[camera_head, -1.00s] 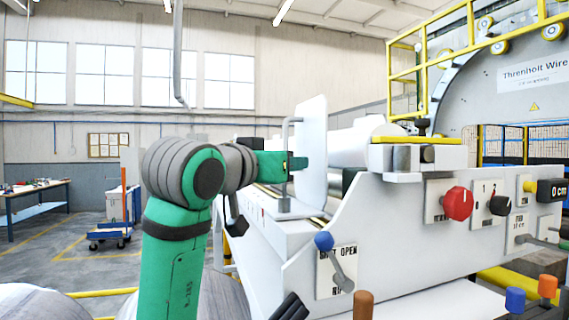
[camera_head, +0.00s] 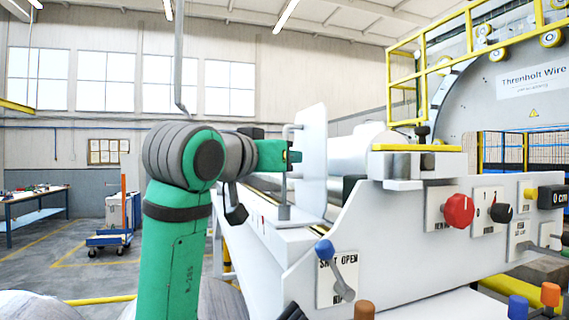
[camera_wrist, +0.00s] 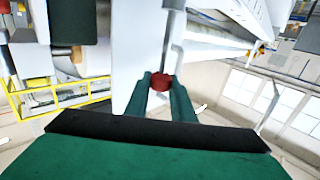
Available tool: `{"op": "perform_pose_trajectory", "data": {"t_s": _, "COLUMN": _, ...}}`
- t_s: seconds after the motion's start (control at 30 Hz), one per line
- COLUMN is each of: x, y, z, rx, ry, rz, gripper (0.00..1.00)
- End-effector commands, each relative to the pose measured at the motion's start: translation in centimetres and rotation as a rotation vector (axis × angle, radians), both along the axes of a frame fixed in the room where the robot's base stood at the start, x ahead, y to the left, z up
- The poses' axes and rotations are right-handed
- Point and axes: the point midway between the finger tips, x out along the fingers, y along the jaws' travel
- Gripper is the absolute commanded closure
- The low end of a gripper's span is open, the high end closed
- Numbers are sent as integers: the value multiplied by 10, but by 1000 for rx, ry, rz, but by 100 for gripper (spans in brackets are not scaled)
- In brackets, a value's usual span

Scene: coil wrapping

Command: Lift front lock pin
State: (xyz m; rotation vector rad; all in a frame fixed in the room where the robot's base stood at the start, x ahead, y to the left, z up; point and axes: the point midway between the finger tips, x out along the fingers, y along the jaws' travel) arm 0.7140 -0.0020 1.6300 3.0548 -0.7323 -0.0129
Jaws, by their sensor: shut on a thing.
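My gripper (camera_head: 291,157) is at the upright white plate (camera_head: 314,150) on the near end of the machine. In the wrist view my gripper (camera_wrist: 160,88) has its two green fingers shut on a red knob (camera_wrist: 160,81). A thin grey rod (camera_wrist: 175,40) runs from the knob, close beside the white plate (camera_wrist: 148,40); I take knob and rod to be the front lock pin. In the head view a grey upright rod (camera_head: 284,189) shows below my gripper, over a small grey base. The red knob is hidden there, and whether the pin is clear of its seat cannot be told.
The white machine side panel (camera_head: 400,240) carries a red knob (camera_head: 459,210), a black knob (camera_head: 501,213) and a blue-tipped lever (camera_head: 324,249). A yellow-topped block (camera_head: 403,148) sits on the machine. Blue trolley (camera_head: 108,239) and workbench (camera_head: 36,195) are far left.

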Motion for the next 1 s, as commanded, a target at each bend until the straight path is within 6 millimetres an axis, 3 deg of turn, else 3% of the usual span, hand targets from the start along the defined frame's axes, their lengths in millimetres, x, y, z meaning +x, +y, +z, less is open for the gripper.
{"op": "perform_pose_trajectory", "data": {"t_s": 0.1, "x": -3, "y": 0, "z": 5, "rx": -3, "ry": -13, "rz": 0, "gripper": 100}}
{"op": "perform_pose_trajectory", "data": {"t_s": 0.13, "x": -3, "y": 0, "z": 5, "rx": -4, "ry": -14, "rz": 0, "gripper": 71}}
{"op": "perform_pose_trajectory", "data": {"t_s": 0.2, "x": -3, "y": 0, "z": 5, "rx": -4, "ry": -14, "rz": -1, "gripper": 59}}
{"op": "perform_pose_trajectory", "data": {"t_s": 0.57, "x": -6, "y": 2, "z": 3, "rx": -3, "ry": -10, "rz": 0, "gripper": 59}}
{"op": "perform_pose_trajectory", "data": {"t_s": 1.0, "x": -70, "y": 34, "z": 4, "rx": -2, "ry": -13, "rz": 0, "gripper": 59}}
